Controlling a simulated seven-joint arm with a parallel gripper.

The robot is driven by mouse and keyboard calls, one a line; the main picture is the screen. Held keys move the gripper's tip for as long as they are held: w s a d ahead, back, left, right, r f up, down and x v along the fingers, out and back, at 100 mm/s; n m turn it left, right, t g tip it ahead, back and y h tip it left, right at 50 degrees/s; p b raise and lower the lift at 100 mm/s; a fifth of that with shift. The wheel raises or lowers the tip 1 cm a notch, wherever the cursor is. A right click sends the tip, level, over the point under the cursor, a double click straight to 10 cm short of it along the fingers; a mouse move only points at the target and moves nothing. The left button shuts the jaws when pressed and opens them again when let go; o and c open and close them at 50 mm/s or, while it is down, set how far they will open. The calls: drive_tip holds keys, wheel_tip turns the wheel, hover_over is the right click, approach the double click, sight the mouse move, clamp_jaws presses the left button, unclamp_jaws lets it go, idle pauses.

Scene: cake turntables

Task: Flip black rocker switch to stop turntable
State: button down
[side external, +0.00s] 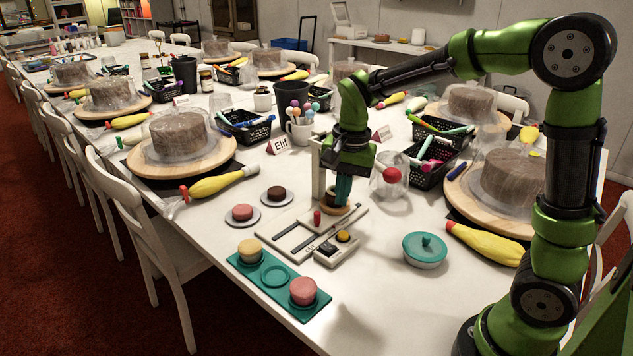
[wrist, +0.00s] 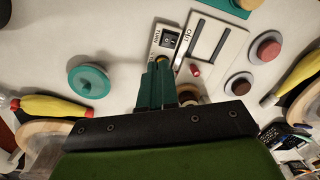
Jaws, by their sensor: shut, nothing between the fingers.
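The black rocker switch (side external: 328,249) sits on a small pale control box (side external: 337,255) on the table, near a yellow button (side external: 344,236). In the wrist view the rocker switch (wrist: 169,40) shows clear beyond my fingertips. My gripper (side external: 342,202) points down with its teal fingers shut and empty, behind the control box in the side view and apart from the switch. The small turntable (side external: 330,210) carries a brown cake, partly hidden by the fingers. In the wrist view my gripper (wrist: 160,66) overlaps the box's near end and hides part of it.
A slotted pale plate with a red knob (side external: 317,218) lies beside the box. A teal tray (side external: 275,272) with small cakes is in front. A teal lidded bowl (side external: 425,250) stands right. A clear dome with a red knob (side external: 391,175) stands behind. Table between box and bowl is bare.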

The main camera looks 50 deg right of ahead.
sight(336, 251)
drive_tip(key=w+m, duration=0.1)
drive_tip(key=m, duration=0.1)
drive_tip(key=w+d+m, duration=0.1)
drive_tip(key=m, duration=0.2)
drive_tip(key=shift+w+d+r+g+h, duration=0.1)
drive_tip(key=shift+d+g+h, duration=0.05)
drive_tip(key=shift+g+h, duration=0.2)
wheel_tip(336, 251, down, 14)
idle(0.4)
drive_tip(key=shift+f, duration=0.25)
idle(0.3)
